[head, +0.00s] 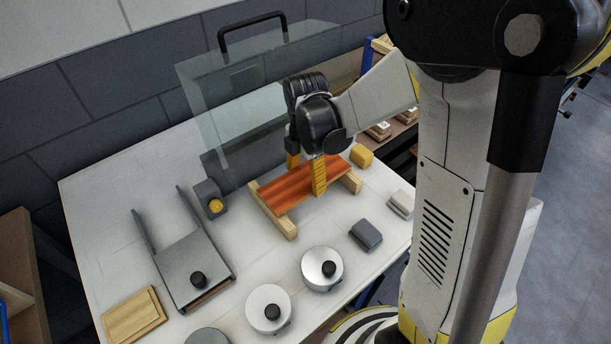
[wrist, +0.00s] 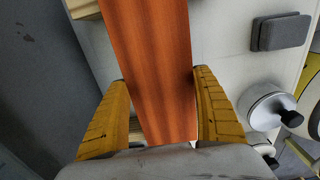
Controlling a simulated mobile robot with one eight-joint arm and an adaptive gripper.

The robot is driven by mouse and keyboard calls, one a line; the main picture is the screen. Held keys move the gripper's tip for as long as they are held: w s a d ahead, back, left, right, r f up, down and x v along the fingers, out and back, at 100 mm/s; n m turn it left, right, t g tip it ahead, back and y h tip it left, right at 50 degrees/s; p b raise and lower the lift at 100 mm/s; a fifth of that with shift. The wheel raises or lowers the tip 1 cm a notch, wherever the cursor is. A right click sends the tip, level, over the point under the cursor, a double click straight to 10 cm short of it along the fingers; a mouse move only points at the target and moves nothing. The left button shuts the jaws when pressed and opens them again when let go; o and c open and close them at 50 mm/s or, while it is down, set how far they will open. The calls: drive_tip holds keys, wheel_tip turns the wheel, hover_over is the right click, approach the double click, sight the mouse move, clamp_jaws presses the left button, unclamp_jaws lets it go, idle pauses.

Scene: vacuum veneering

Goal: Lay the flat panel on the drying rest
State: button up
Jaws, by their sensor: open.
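The flat panel (head: 283,193), reddish-orange with wood grain, lies flat across the two pale wooden rails of the drying rest (head: 287,228). Its ends lie over the left and right rails. My gripper (head: 306,172) is above the panel's right part with its yellow fingers apart. In the wrist view the panel (wrist: 150,60) runs between the two open fingers of my gripper (wrist: 162,85), one beside each long edge. The right finger is very close to the panel's edge; I cannot tell whether it touches. Pieces of the rest (wrist: 84,8) show beside the panel.
A clear upright screen with a black handle (head: 250,22) stands behind the rest. A grey block with a yellow knob (head: 213,200) is to the left, a yellow block (head: 362,155) to the right. A grey pad (head: 366,235) and lidded round pots (head: 322,268) are in front.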

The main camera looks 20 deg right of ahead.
sight(306, 178)
drive_tip(key=o, duration=1.2)
drive_tip(key=shift+o, duration=0.2)
drive_tip(key=shift+r, duration=0.1)
wheel_tip(306, 178, up, 12)
